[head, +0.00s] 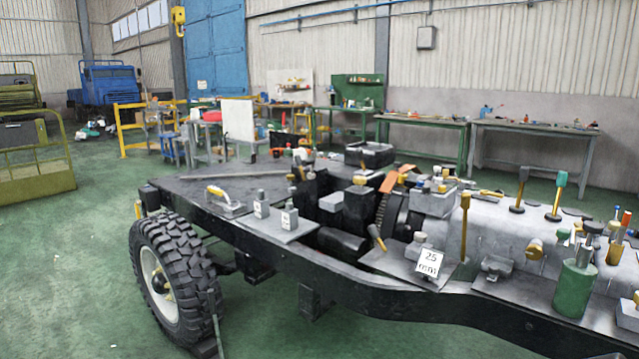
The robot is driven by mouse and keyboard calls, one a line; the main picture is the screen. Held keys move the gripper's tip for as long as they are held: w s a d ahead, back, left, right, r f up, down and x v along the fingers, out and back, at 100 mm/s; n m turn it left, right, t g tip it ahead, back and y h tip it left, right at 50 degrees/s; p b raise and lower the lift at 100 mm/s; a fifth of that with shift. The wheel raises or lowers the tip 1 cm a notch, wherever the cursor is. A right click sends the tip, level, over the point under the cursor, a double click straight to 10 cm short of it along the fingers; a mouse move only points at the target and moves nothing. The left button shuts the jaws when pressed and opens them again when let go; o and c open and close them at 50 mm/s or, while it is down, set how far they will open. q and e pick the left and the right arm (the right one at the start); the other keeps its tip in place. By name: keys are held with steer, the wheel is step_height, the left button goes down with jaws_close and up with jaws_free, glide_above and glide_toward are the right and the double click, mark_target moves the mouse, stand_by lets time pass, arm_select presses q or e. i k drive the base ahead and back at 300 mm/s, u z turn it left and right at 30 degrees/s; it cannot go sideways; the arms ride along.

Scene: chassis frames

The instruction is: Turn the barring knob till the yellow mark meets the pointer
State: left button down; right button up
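Neither of my grippers shows in the head view. The barring knob cannot be told for certain among the many small parts on the chassis frame (290,250). A brass-yellow round knob (535,249) sits on the grey top at the right. A yellow-headed handle (377,237) leans at the middle, beside the dark engine parts. The yellow mark and the pointer are too small to tell.
A "25 mm" card (428,262) stands on a grey plate. Upright handles (464,225) and a green cylinder (575,290) rise at the right. A trowel (225,198) and weights on a plate (285,228) lie left. A large tyre (178,275) stands at front left.

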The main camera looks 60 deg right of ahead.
mark_target(358, 181)
steer(key=z, duration=0.3)
steer(key=i, duration=1.75)
steer(key=z, duration=0.6)
